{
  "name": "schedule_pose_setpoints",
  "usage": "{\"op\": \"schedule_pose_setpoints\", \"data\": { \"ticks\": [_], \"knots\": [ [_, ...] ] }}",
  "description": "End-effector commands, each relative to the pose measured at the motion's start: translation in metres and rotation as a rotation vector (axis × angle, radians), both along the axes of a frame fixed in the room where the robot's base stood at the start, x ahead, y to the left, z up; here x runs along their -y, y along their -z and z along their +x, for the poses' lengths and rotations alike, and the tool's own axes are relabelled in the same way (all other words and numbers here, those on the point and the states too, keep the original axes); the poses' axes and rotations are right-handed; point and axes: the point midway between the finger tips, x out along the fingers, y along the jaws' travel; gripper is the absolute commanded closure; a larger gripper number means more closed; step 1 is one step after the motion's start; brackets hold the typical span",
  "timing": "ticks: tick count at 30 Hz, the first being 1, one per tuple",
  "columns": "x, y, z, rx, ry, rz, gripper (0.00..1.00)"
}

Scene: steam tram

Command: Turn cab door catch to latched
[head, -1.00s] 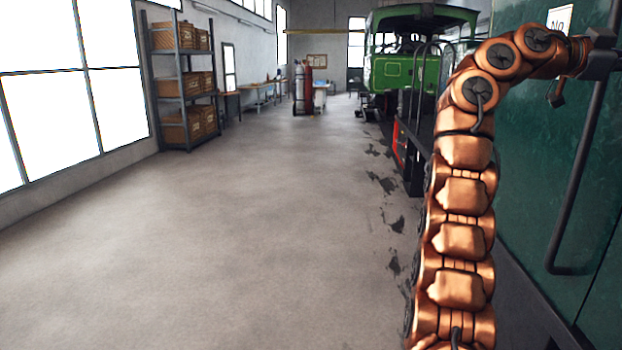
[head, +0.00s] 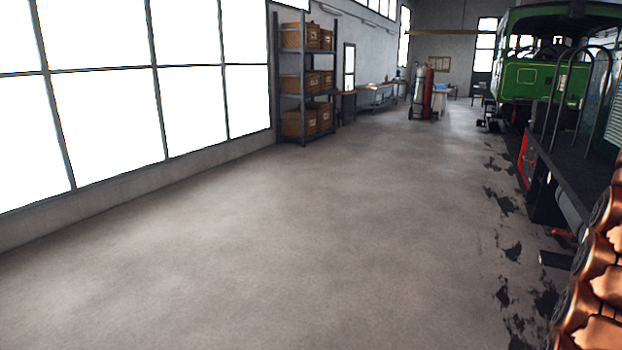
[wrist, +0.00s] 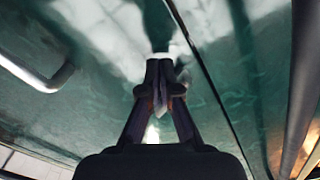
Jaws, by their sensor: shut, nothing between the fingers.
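My gripper (wrist: 161,72) shows in the wrist view, its two fingers drawn together at the tips with nothing held. It points at a dark green panelled surface (wrist: 100,50), and I cannot tell whether the tips touch it. A dark seam (wrist: 203,62) runs down this surface just right of the fingers. The cab door catch is not clearly visible; the fingers may hide it. In the head view only part of my copper arm shows at the right edge, and neither the gripper nor the catch is in that view.
In the wrist view a bent metal handle (wrist: 62,77) lies at left and a long rail (wrist: 303,80) at right. In the head view the floor (head: 300,240) is open. A shelf rack (head: 305,85), gas cylinders (head: 427,92) and a green vehicle (head: 545,75) stand further back.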

Motion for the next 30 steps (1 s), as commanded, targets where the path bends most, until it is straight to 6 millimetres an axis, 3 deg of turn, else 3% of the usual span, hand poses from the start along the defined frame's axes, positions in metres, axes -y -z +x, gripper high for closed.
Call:
{"op": "schedule_pose_setpoints", "data": {
  "ticks": [30],
  "knots": [
    [-0.0012,-0.0098,-0.0019,0.0,0.0,0.0,1.0]
  ]
}}
